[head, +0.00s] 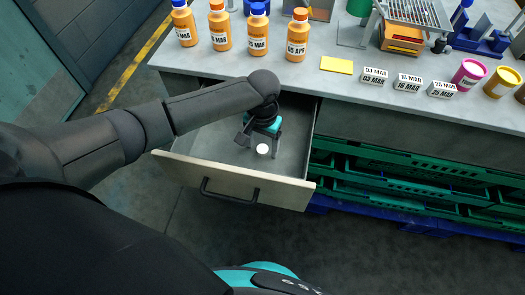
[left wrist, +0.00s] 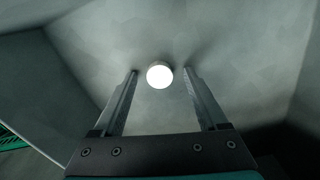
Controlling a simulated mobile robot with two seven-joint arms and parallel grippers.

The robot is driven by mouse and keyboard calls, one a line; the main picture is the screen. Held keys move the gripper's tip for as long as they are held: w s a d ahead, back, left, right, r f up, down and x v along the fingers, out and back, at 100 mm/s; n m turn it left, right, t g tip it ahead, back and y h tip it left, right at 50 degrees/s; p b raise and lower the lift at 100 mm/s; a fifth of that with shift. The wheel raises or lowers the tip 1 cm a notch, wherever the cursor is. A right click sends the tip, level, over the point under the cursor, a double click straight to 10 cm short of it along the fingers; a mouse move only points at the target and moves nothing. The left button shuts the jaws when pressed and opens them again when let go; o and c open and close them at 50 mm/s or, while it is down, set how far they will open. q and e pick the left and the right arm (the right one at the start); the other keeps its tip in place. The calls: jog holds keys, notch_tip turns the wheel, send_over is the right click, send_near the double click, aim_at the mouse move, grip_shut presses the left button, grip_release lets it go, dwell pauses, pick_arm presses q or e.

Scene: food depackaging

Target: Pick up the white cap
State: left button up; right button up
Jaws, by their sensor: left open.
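The white cap (head: 262,149) lies on the floor of the open drawer (head: 205,140). My left gripper (head: 259,146) reaches down into the drawer, right at the cap. In the left wrist view the cap (left wrist: 160,75) shows as a bright white disc, centred just beyond the tips of the two fingers (left wrist: 160,77). The fingers are apart, with clear space between each of them and the cap, and nothing is held. My right gripper is not seen.
The drawer's front panel with a dark handle (head: 230,198) and its side walls surround the gripper. Above is a worktop (head: 330,85) with orange bottles (head: 257,30), a yellow card (head: 336,65) and small date-labelled blocks (head: 408,82). Green crates (head: 400,175) stand at the right.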

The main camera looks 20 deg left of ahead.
pick_arm(q)
jog(key=shift+c, duration=0.2)
grip_shut()
dwell(0.5)
